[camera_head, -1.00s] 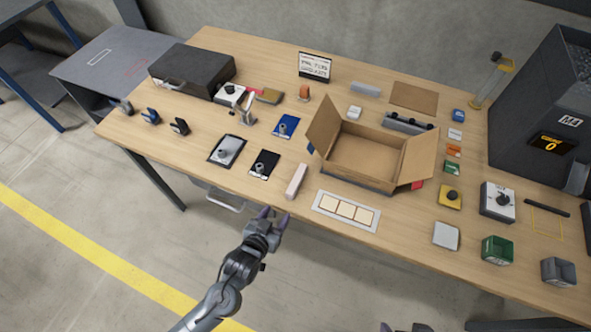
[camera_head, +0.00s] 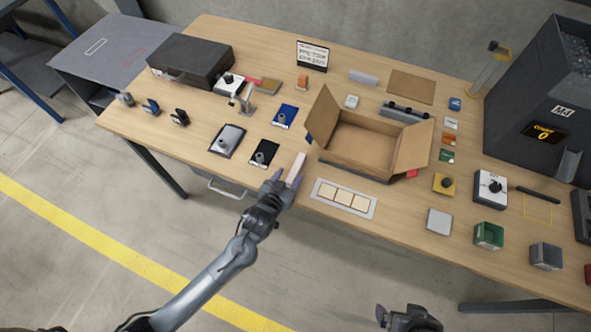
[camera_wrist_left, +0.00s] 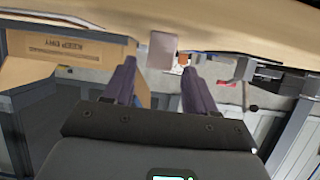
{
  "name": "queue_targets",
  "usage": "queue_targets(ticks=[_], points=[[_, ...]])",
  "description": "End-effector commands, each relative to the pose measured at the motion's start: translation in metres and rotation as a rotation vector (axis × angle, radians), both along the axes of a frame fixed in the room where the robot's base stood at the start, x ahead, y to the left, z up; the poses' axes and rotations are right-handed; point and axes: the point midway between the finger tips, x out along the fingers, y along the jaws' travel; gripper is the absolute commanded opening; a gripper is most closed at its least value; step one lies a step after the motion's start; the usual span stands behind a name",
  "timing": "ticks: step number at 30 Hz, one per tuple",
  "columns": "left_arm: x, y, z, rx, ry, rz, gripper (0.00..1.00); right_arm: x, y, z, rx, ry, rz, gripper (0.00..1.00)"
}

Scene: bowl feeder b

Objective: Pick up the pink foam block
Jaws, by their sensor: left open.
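The pink foam block (camera_head: 297,166) is a pale pink bar at the table's front edge, left of the cardboard box. In the left wrist view, the block (camera_wrist_left: 163,51) shows end-on, ahead of and between the two fingers. My left gripper (camera_head: 287,180) is open at the block's near end, its purple fingers spread. The fingers also show in the left wrist view (camera_wrist_left: 160,66), with an empty gap between them. I cannot tell whether the fingertips reach alongside the block. My right gripper (camera_head: 408,318) is low at the bottom edge, away from the table, partly cut off.
An open cardboard box (camera_head: 365,145) stands right of the block. A white tray with cream squares (camera_head: 343,197) lies at the front edge. Black (camera_head: 264,153) and grey (camera_head: 227,140) plates with fixtures lie to the left. A dark case (camera_head: 190,62) stands at the back left.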

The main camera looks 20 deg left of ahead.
Motion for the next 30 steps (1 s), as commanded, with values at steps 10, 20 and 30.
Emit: queue_targets(ticks=[10,20,30], points=[[0.035,-0.005,-0.016,0.001,0.001,-0.001,0.56,0.0,-0.002,-0.007,-0.008,-0.001,0.005,1.0],[0.037,-0.006,-0.016,0.0,0.001,-0.001,0.49,0.0,-0.001,-0.006,-0.002,-0.002,0.001,1.0],[0.037,-0.005,-0.016,0.0,0.001,-0.001,0.01,0.001,0.001,-0.006,0.005,-0.002,-0.003,1.0]])
